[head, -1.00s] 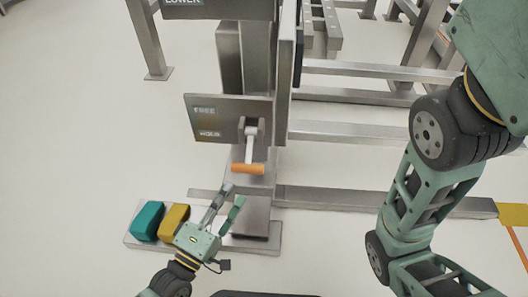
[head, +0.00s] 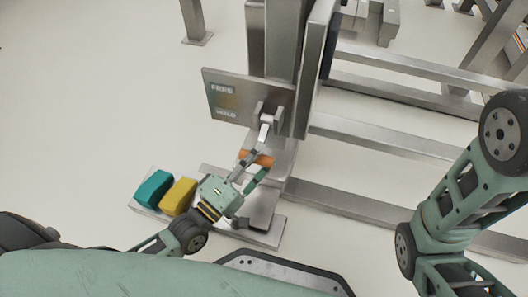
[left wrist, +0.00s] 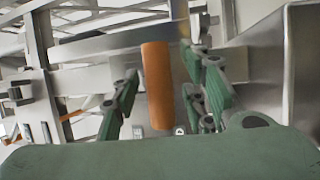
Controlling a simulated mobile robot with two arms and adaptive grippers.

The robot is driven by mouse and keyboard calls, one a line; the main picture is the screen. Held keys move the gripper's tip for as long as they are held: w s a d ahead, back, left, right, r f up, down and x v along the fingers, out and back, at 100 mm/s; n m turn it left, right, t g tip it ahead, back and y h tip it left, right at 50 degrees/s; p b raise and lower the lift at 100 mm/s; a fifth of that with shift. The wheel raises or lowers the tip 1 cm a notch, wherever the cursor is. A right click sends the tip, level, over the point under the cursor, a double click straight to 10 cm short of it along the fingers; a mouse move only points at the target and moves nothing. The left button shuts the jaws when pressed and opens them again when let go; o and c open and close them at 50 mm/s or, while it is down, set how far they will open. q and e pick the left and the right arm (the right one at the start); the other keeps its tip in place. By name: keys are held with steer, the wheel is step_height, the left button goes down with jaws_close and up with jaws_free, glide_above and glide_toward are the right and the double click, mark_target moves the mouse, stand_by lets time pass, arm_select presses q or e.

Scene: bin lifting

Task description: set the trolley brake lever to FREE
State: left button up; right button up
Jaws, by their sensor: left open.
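The brake lever (head: 264,133) hangs down from its pivot on a metal plate (head: 228,96) marked FREE above and HOLD below. Its orange handle (head: 263,160) is at the lower end. My left gripper (head: 258,164) is open at the handle, with its fingers on either side in the head view. In the left wrist view the handle (left wrist: 157,85) stands upright between the open green fingers, with gaps visible. Whether a finger touches it is unclear. My right gripper is out of view; only right arm links show at the right.
A teal pedal-like block (head: 153,189) and a yellow one (head: 179,196) sit on a low metal base (head: 262,230) beside my left gripper. Steel rails (head: 370,136) run to the right of the post. The floor at left is clear.

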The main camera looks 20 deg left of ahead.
arm_select(q)
steer(key=shift+s+a, duration=0.1)
steer(key=shift+c, duration=0.2)
jaws_close()
